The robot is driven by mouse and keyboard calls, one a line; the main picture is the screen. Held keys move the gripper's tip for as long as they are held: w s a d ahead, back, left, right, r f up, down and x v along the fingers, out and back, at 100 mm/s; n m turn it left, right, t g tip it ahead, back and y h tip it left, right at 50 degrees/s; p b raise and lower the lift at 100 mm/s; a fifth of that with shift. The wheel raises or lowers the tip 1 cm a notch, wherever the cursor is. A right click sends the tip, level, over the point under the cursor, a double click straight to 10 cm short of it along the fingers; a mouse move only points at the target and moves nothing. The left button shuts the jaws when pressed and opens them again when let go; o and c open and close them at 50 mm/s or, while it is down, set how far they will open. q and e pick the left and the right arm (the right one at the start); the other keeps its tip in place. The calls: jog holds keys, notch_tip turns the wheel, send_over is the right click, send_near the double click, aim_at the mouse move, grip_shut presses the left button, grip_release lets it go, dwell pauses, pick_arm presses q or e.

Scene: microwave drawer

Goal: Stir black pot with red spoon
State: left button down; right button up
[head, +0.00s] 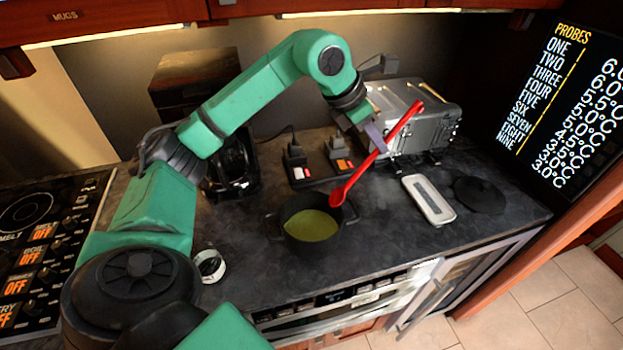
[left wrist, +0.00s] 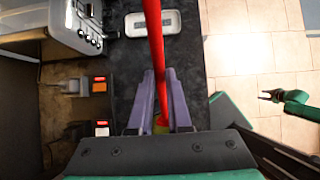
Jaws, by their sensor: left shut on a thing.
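The black pot (head: 312,248) stands on the dark counter and holds yellow-green liquid (head: 311,226). The red spoon (head: 395,130) slants in the air, its bowl end low at the pot's upper right rim and its handle up to the right. In the head view the bowl looks outside the liquid; its exact height is unclear. My left gripper (head: 376,140) is shut on the spoon's handle. In the left wrist view its purple fingers (left wrist: 160,88) flank the red spoon (left wrist: 154,35). My right gripper (left wrist: 270,95) shows small in that view, open and empty over the floor.
A grey toaster oven (head: 425,115) stands behind the spoon. A white tray (head: 428,200) and a black round lid (head: 479,195) lie right of the pot. A dark block with switches (head: 320,162) is behind it, a white cup (head: 209,265) to its left.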

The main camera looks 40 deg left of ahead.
pick_arm(q)
notch_tip(320, 180, up, 5)
jog(key=p, duration=0.4)
jog(key=shift+r+p, duration=0.15)
jog(key=shift+p, duration=0.15)
